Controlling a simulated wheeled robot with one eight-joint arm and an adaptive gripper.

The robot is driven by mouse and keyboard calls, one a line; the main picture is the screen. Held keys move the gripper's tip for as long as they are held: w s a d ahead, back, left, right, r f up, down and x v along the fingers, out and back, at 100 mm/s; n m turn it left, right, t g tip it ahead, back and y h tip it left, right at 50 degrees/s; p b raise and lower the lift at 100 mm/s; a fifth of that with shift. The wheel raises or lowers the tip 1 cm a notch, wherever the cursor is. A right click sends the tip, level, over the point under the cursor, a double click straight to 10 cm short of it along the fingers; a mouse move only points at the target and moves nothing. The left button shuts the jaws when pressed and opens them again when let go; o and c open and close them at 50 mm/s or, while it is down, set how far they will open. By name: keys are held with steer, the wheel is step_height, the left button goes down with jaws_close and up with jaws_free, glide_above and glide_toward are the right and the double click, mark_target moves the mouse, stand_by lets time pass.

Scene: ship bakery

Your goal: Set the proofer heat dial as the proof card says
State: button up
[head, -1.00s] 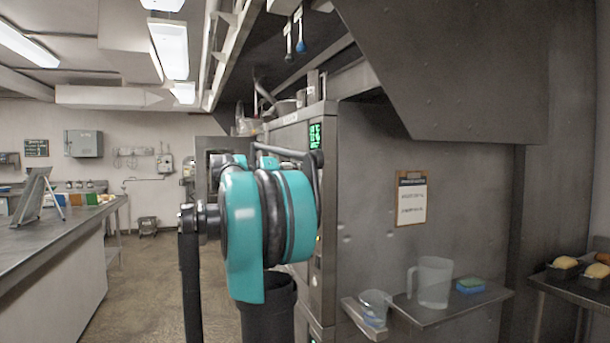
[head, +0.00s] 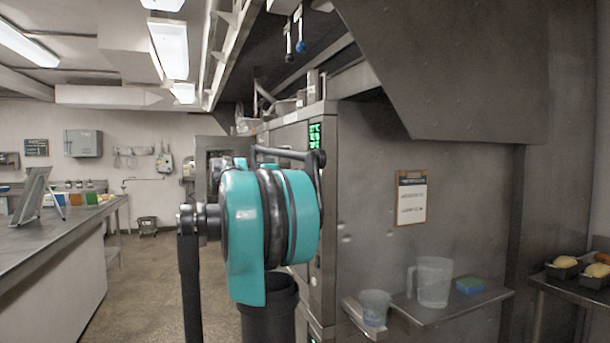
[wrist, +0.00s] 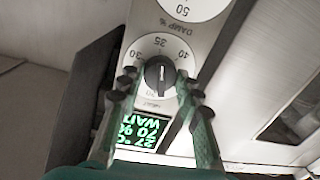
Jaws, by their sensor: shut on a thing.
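The heat dial (wrist: 160,75) is a black knob on a pale round scale, upside down in the wrist view. Its scale shows 30, 35 and 40, and the knob's white mark appears to point toward 35. My gripper (wrist: 156,82) is shut on the knob, one finger on each side. A green display (wrist: 138,128) beside the dial reads about 27 °C, 70 % and WAIT. A framed card (head: 411,198) hangs on the grey wall in the head view; its lines are too small to read. My arm hides the dial in the head view.
A damp dial (wrist: 190,5) sits farther along the same panel. The proofer (head: 328,200) stands behind my arm. A shelf (head: 455,303) holds a clear jug (head: 433,282), a cup (head: 375,307) and a sponge (head: 469,285). A counter (head: 60,240) runs along the left, with open floor between.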

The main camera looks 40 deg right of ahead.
steer(key=shift+f, duration=0.1)
stand_by(0.3)
steer(key=o, duration=1.2)
steer(key=shift+c, duration=0.2)
steer(key=shift+a, duration=0.1)
steer(key=w+a, duration=0.2)
steer(key=a, duration=0.9)
steer(key=shift+a+r, duration=0.2)
steer(key=shift+a, duration=0.15)
